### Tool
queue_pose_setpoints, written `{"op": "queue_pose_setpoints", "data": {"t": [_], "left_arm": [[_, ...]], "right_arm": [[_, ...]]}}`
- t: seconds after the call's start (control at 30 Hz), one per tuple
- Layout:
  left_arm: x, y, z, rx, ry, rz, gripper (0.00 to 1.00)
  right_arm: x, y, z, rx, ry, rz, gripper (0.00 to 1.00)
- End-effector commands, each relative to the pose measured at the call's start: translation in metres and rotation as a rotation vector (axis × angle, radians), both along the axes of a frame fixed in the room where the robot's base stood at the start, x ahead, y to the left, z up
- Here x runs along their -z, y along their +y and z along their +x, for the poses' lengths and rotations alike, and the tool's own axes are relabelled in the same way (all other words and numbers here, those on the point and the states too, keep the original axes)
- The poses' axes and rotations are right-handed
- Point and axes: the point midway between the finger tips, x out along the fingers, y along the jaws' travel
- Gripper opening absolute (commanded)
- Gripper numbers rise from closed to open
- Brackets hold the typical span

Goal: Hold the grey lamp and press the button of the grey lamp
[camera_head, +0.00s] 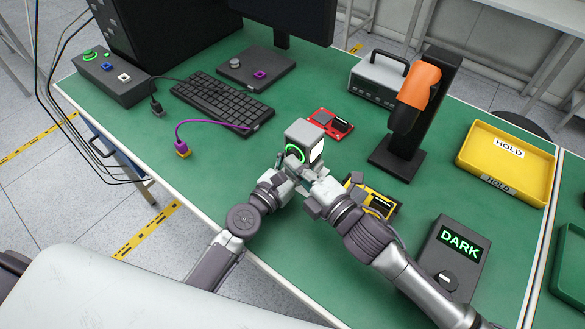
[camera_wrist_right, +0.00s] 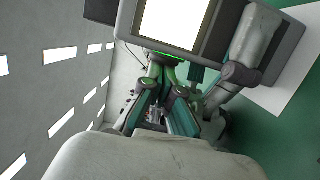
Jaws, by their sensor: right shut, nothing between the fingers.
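The grey lamp (camera_head: 301,131) is a box near the table's middle, with a glowing green ring on its front and a bright white panel on its right side. In the right wrist view the lamp (camera_wrist_right: 211,38) is close at the top, its white panel lit. My left gripper (camera_head: 291,177) is at the lamp's lower front; its fingers overlap the lamp and its grip is not clear. My right gripper (camera_head: 318,180) is shut and empty just in front of the lamp's lower right side. Whether it touches the lamp is hidden. The button is not clearly visible.
A red board (camera_head: 330,123) lies behind the lamp and a yellow device (camera_head: 381,204) lies beside my right wrist. A black stand (camera_head: 401,160) with an orange part is to the right. A keyboard (camera_head: 222,101), a DARK box (camera_head: 452,257) and a yellow HOLD tray (camera_head: 535,164) stand around.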

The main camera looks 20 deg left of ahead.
Motion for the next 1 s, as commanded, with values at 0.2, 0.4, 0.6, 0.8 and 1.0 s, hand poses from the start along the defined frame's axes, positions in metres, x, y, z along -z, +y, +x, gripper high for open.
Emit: {"op": "queue_pose_setpoints", "data": {"t": [0.2, 0.4, 0.6, 0.8, 1.0], "left_arm": [[0.000, -0.001, -0.001, 0.002, 0.000, -0.001, 0.14], [0.000, -0.001, -0.002, 0.002, 0.002, -0.001, 0.14], [0.001, 0.000, -0.002, 0.001, 0.004, -0.001, 0.14], [0.002, 0.000, -0.002, 0.001, 0.004, 0.001, 0.14], [0.002, 0.000, -0.002, 0.002, 0.005, 0.002, 0.14]], "right_arm": [[0.002, -0.008, 0.012, 0.020, 0.000, -0.011, 0.00], [0.004, -0.012, 0.011, 0.024, 0.002, -0.016, 0.00], [0.004, -0.036, -0.009, 0.021, 0.003, -0.015, 0.00], [0.002, -0.064, -0.036, 0.012, 0.002, -0.007, 0.00], [0.000, -0.081, -0.050, 0.007, 0.000, -0.003, 0.00]]}}
